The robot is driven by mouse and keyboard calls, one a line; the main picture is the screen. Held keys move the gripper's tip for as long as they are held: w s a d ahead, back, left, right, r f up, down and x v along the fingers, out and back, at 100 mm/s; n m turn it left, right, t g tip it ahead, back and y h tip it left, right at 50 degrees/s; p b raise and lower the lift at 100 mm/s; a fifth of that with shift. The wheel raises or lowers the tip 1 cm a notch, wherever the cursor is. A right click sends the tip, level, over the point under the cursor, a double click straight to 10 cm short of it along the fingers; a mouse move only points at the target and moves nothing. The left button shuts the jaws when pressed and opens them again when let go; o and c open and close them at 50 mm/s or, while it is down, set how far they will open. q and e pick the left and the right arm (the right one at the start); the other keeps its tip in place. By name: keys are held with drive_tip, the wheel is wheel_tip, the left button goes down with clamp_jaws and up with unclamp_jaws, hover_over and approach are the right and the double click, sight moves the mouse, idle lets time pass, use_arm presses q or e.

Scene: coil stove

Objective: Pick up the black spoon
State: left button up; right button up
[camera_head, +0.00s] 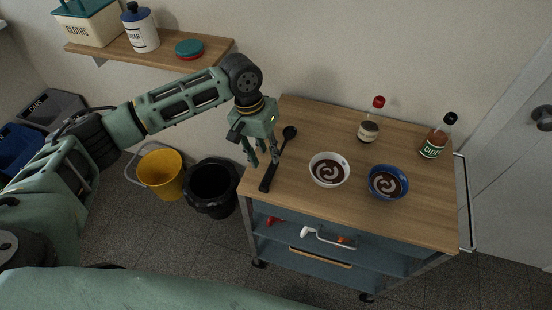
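The black spoon (270,175) lies on the left end of the wooden cart top (330,121). Its bowl points to the back and its handle to the front left edge. My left gripper (261,162) is over the spoon's left side, fingers pointing down and spread apart, near the handle. The fingers appear open with nothing between them; whether they touch the spoon or the top I cannot tell. My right gripper is out of view.
A white bowl (329,170) and a blue bowl (388,182) stand right of the spoon. A red-capped bottle (370,121) and a cider bottle (437,137) stand behind. A wall shelf (150,50) is upper left. A yellow bucket (162,172) and black bin (211,187) stand left of the cart.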

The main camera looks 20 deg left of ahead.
sight(271, 168)
use_arm(q)
drive_tip(key=shift+s+d+f+p, duration=0.15)
drive_tip(key=shift+s+f+p, duration=0.1)
drive_tip(key=shift+f, duration=0.2)
drive_tip(key=shift+s+d+f+p, duration=0.15)
drive_tip(key=shift+s+f+p, duration=0.05)
drive_tip(key=shift+f, duration=0.25)
drive_tip(key=f, duration=0.2)
drive_tip(key=shift+d+f+p, duration=0.25)
drive_tip(key=shift+f+p, duration=0.05)
drive_tip(key=shift+f, duration=0.05)
drive_tip(key=shift+w+d+f, duration=0.1)
drive_tip(key=shift+w+f, duration=0.05)
drive_tip(key=shift+f, duration=0.3)
drive_tip(key=c, duration=0.5)
clamp_jaws()
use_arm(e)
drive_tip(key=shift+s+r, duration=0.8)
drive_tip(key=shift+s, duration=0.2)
